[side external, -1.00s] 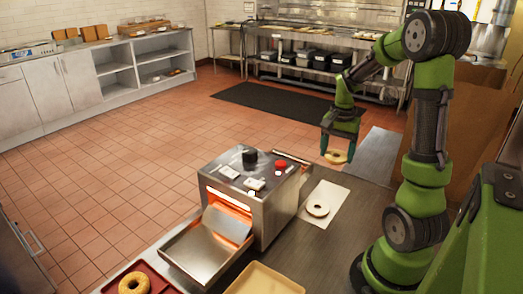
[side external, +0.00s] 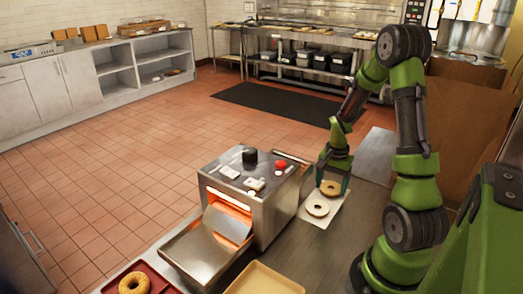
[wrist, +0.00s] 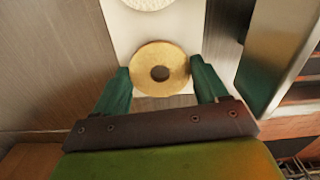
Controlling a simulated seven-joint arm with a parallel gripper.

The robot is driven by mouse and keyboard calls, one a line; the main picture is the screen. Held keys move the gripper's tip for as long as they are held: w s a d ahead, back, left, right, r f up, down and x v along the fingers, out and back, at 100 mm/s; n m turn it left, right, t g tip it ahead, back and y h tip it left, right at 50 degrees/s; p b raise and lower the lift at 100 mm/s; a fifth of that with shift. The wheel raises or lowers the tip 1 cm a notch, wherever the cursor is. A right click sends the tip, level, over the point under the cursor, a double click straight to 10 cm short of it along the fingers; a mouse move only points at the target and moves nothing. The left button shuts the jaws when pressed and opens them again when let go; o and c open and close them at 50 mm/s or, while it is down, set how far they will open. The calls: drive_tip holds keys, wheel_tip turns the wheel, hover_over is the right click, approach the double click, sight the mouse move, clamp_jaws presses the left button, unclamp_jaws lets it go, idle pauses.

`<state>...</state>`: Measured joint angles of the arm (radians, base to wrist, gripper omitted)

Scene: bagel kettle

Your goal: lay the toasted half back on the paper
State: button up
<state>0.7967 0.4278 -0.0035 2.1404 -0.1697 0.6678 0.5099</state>
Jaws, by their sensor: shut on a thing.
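The toasted half (side external: 331,187), a golden-brown ring, is between the fingers of my gripper (side external: 333,182) at the far end of the white paper (side external: 334,206). In the wrist view, the toasted half (wrist: 144,72) lies flat between the two green fingertips of my gripper (wrist: 162,76), over the near end of the paper (wrist: 125,40). My gripper is shut on it. I cannot tell whether its underside touches the paper. A paler half (side external: 317,208) lies on the paper just in front of it; part shows at the wrist view's top edge (wrist: 148,3).
The steel toaster (side external: 273,210) stands left of the paper, with a glowing slot and a sloping front tray (side external: 195,252). A red tray (side external: 113,286) with a whole bagel (side external: 134,284) and a tan tray (side external: 263,281) are at the front. Bare steel counter lies right of the paper.

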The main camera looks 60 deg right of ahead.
drive_tip(key=shift+f, duration=0.15)
drive_tip(key=o, duration=1.1)
wheel_tip(320, 180, up, 7)
drive_tip(key=shift+r, duration=0.1)
